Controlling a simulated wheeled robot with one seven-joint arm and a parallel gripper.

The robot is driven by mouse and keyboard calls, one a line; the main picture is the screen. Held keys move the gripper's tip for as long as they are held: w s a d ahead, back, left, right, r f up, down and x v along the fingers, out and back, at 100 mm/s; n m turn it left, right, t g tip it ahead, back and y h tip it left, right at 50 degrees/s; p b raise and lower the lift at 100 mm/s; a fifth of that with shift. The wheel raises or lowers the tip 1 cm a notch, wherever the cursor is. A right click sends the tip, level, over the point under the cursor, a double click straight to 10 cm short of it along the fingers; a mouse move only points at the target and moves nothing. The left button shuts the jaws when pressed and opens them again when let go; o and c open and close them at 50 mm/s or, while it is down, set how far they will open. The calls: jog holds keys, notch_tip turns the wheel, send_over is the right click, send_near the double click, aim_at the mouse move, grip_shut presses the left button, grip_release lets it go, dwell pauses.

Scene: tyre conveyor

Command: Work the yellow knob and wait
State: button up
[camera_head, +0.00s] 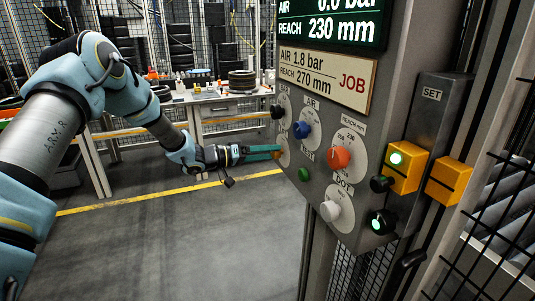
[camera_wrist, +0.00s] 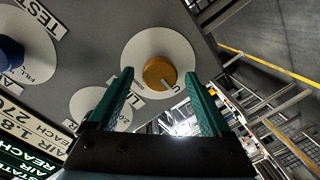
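The yellow knob (camera_wrist: 160,73) sits on a white round dial in the wrist view, with a pale mark on its face. My gripper (camera_wrist: 161,80) is open, one finger on each side of the knob, with gaps visible; I cannot tell whether the tips reach past its face. In the head view my gripper (camera_head: 271,153) is at the left edge of the grey control panel (camera_head: 318,188); the knob is mostly hidden there. The green-lit display (camera_head: 335,25) reads REACH 230 mm, its air value partly cut off. The job card (camera_head: 325,80) reads AIR 1.8 bar, REACH 270 mm.
Close by on the panel are a blue knob (camera_head: 301,129), a black knob (camera_head: 278,111), an orange-red knob (camera_head: 340,158), a white knob (camera_head: 330,210) and a green button (camera_head: 304,174). Yellow blocks (camera_head: 405,168) stand at right. Floor left of the panel is clear.

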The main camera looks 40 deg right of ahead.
jog(key=f+b+v, duration=0.1)
jog(key=b+v, duration=0.2)
jog(key=v, duration=0.7)
jog(key=shift+w+a+r+b, duration=0.2)
jog(key=shift+a+r+b, duration=0.15)
jog(key=shift+r, duration=0.1)
